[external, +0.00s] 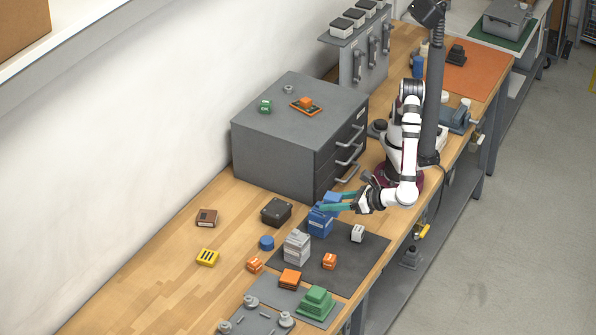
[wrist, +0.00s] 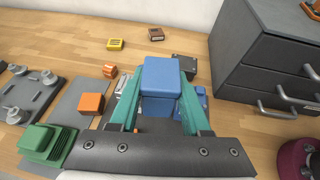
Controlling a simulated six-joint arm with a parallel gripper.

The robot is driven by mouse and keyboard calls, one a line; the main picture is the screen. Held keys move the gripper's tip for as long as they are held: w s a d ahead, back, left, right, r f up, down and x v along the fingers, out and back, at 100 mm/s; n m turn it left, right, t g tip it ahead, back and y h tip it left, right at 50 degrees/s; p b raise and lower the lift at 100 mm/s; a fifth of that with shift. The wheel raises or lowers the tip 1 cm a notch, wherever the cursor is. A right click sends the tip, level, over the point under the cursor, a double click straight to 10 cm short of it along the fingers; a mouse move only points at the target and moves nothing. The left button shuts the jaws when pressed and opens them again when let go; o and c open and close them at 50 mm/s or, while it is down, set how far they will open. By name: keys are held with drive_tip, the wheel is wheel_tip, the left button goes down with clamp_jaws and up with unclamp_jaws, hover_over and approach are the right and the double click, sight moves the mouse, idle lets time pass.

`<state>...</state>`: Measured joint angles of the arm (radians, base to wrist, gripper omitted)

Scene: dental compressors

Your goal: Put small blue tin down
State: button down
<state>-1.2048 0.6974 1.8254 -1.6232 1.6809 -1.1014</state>
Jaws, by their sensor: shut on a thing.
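My gripper (external: 328,203) has teal fingers and reaches left from my arm over the dark mat. It is shut on a small blue tin (external: 331,198), which shows between the two fingers (wrist: 160,84) in the wrist view. The small blue tin (wrist: 161,70) is box-shaped and looks upright. A larger blue block (external: 319,223) stands on the mat just below the gripper in the external view. Part of this blue block (wrist: 202,99) shows right of the right finger in the wrist view. The gap under the held tin is hidden.
A grey stack (external: 297,247) stands left of the blue block. A dark box (external: 276,211) and a blue round piece (external: 266,243) lie farther left. A grey drawer cabinet (external: 285,150) stands behind. The dark mat (external: 352,270) has bare room near its right edge, past a white piece (external: 357,233).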

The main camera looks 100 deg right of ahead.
drive_tip(key=w+d+m+g+h, duration=0.1)
drive_tip(key=w+d+h, duration=0.1)
drive_tip(key=w+d, duration=2.2)
drive_tip(key=shift+y, duration=0.3)
drive_tip(key=w+a+f, duration=0.1)
drive_tip(key=a+f, duration=0.2)
drive_tip(key=f, duration=0.1)
drive_tip(key=w+a+f, duration=0.2)
drive_tip(key=a+f, duration=0.1)
drive_tip(key=w+a+f, duration=0.1)
drive_tip(key=a+f, duration=0.3)
drive_tip(key=shift+w+f, duration=0.2)
drive_tip(key=shift+f, duration=0.15)
drive_tip(key=f, duration=0.4)
drive_tip(key=shift+a+f, duration=0.1)
drive_tip(key=shift+a, duration=0.15)
drive_tip(key=shift+f, duration=0.1)
drive_tip(key=shift+c, duration=1.8)
unclamp_jaws()
